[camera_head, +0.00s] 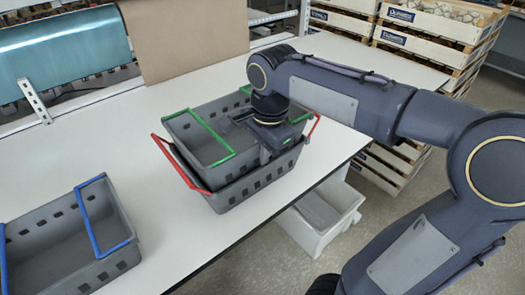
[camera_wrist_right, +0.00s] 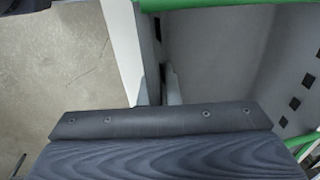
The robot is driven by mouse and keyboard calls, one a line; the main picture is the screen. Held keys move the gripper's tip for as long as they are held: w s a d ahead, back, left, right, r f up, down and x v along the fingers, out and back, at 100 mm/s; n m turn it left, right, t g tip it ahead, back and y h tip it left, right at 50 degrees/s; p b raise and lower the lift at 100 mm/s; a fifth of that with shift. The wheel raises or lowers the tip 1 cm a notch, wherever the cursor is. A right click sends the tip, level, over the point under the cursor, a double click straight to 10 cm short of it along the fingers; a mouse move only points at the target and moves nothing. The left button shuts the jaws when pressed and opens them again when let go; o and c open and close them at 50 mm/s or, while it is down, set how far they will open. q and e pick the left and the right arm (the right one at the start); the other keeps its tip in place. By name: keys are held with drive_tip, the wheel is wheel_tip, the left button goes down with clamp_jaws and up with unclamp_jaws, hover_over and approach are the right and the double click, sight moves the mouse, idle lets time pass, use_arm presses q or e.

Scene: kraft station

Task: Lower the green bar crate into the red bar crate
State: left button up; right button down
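The green bar crate (camera_head: 196,140) is a grey crate with green bars, in the middle of the head view. It sits partly inside the red bar crate (camera_head: 233,193), a grey crate with red bars on the white table. The green crate's rim stands above the red crate's rim; I cannot tell whether it rests on the floor inside. My right gripper (camera_head: 274,142) is at the green crate's right near side. In the wrist view, its fingertips (camera_wrist_right: 158,88) stand on both sides of the crate wall, seemingly shut on it. My left gripper is not in view.
A grey crate with blue bars (camera_head: 55,235) stands at the table's left front. A cardboard panel (camera_head: 188,38) and a teal roll (camera_head: 62,48) are behind. A white bin (camera_head: 318,218) is below the table edge. Wooden crates (camera_head: 432,25) are stacked at the back right.

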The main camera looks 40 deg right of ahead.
drive_tip(key=shift+s+f, duration=0.1)
drive_tip(key=shift+f, duration=0.1)
idle(0.5)
drive_tip(key=shift+s+a+f+b, duration=0.1)
drive_tip(key=shift+s+f+b, duration=0.05)
drive_tip(key=shift+f+b, duration=0.2)
drive_tip(key=shift+f, duration=0.1)
drive_tip(key=c, duration=1.6)
unclamp_jaws()
drive_tip(key=shift+f, duration=0.1)
drive_tip(key=r, duration=0.6)
drive_tip(key=s+r+p, duration=0.1)
drive_tip(key=r, duration=0.2)
drive_tip(key=s+a+f+n+t+y, duration=0.1)
drive_tip(key=s+a+f+n, duration=0.1)
drive_tip(key=s+f+n, duration=0.2)
drive_tip(key=s+a+f+n+t+y, duration=0.1)
drive_tip(key=s+a+f+n, duration=0.2)
drive_tip(key=f+n, duration=0.3)
drive_tip(key=s+a+f+n+t+y, duration=0.1)
drive_tip(key=s+a+f+n+t, duration=0.1)
drive_tip(key=s+f+n, duration=0.3)
drive_tip(key=shift+a+y, duration=0.25)
drive_tip(key=shift+y, duration=0.15)
